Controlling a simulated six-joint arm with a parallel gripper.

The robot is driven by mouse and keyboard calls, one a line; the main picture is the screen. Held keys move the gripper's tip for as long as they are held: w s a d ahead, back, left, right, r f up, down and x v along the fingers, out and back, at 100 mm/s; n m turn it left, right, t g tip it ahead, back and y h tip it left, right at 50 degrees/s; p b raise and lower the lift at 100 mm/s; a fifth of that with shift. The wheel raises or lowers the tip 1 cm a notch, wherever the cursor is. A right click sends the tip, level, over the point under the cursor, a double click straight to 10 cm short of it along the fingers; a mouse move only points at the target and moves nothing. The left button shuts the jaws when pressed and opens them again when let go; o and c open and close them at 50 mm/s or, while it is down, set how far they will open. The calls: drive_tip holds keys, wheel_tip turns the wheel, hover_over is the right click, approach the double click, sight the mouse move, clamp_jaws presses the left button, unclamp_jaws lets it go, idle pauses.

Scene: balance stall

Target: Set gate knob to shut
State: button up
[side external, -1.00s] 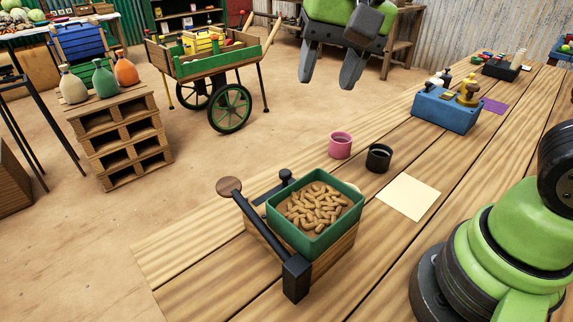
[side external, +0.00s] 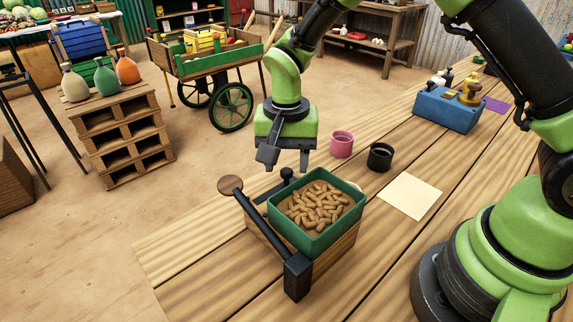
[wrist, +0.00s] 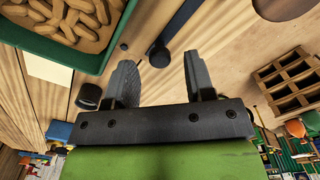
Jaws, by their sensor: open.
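The gate knob appears to be the small black knob (side external: 287,174) on a dark bar at the back left of the green peanut bin (side external: 345,218). My gripper (side external: 286,163) points down just above the knob, jaws apart and empty. In the wrist view the knob (wrist: 158,54) shows between the two fingertips, a little beyond them, with its dark bar (wrist: 180,22) running away from it. A gap seems to remain between fingers and knob. The gate itself is hidden by the bin.
A pink cup (side external: 341,144) and a black cup (side external: 380,156) stand right of my gripper. A pale sheet (side external: 410,196) and a blue box (side external: 446,110) lie farther right.

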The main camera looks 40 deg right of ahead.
drive_tip(key=shift+f, duration=0.85)
clamp_jaws()
drive_tip(key=shift+a, duration=1.4)
unclamp_jaws()
wheel_tip(320, 180, up, 10)
drive_tip(key=shift+d, duration=0.1)
